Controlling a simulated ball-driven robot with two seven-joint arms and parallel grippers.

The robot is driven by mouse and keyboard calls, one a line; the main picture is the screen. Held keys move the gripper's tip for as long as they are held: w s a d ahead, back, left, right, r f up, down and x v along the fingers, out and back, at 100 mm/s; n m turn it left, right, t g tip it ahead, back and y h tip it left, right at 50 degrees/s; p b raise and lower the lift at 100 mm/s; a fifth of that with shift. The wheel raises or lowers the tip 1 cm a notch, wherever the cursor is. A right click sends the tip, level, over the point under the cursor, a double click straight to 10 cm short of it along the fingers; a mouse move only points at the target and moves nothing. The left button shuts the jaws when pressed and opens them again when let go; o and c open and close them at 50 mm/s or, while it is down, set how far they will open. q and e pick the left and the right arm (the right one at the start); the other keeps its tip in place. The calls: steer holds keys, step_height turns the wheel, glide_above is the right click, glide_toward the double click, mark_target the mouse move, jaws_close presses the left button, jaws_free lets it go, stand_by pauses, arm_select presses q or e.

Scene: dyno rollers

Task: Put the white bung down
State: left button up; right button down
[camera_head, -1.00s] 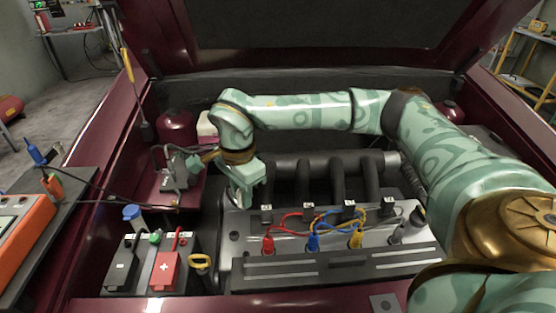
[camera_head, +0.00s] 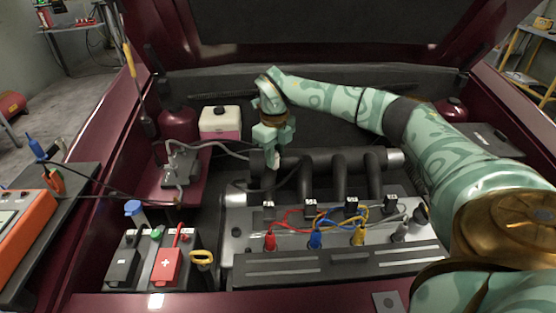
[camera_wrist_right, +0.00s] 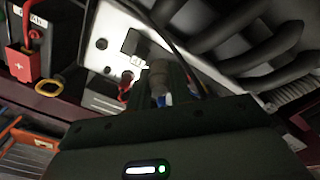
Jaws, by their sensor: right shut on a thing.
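My right gripper (camera_head: 274,151) reaches in from the right and points down over the left end of the dark intake pipe. It is shut on a small pale piece, which I take to be the white bung (camera_head: 273,162); it shows just below the fingers. In the right wrist view a greyish piece (camera_wrist_right: 158,80) shows between the fingers (camera_wrist_right: 172,88), dim and partly hidden. I cannot tell whether the bung touches the pipe. My left gripper is not in view.
The intake pipe (camera_head: 320,160) and the engine block with coloured leads (camera_head: 340,265) lie below and right. A battery with a red cover (camera_head: 167,266) is at lower left. A white-and-pink reservoir (camera_head: 220,123) stands behind left. A grey hose (camera_head: 225,148) runs near the gripper.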

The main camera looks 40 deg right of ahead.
steer(key=w+d+f+b, duration=0.1)
steer(key=f, duration=0.1)
steer(key=w+d+f+b, duration=0.1)
steer(key=d+f, duration=0.1)
steer(key=w+d+f+b, duration=0.1)
steer(key=f, duration=0.1)
steer(key=shift+d+f, duration=0.15)
steer(key=shift+d, duration=0.2)
steer(key=f+b, duration=0.2)
steer(key=f, duration=0.1)
steer(key=shift+d+f, duration=0.2)
steer(key=shift+f, duration=0.1)
steer(key=shift+r, duration=0.25)
steer(key=c, duration=1.3)
jaws_free()
steer(key=shift+f, duration=0.1)
arm_select(q)
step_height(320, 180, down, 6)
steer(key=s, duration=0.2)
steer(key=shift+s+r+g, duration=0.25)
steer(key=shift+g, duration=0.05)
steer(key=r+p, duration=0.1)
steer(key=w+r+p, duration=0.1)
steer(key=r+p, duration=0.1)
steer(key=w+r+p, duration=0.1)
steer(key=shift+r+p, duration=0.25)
steer(key=shift+p, duration=0.15)
arm_select(e)
step_height(320, 180, up, 12)
steer(key=shift+r, duration=0.1)
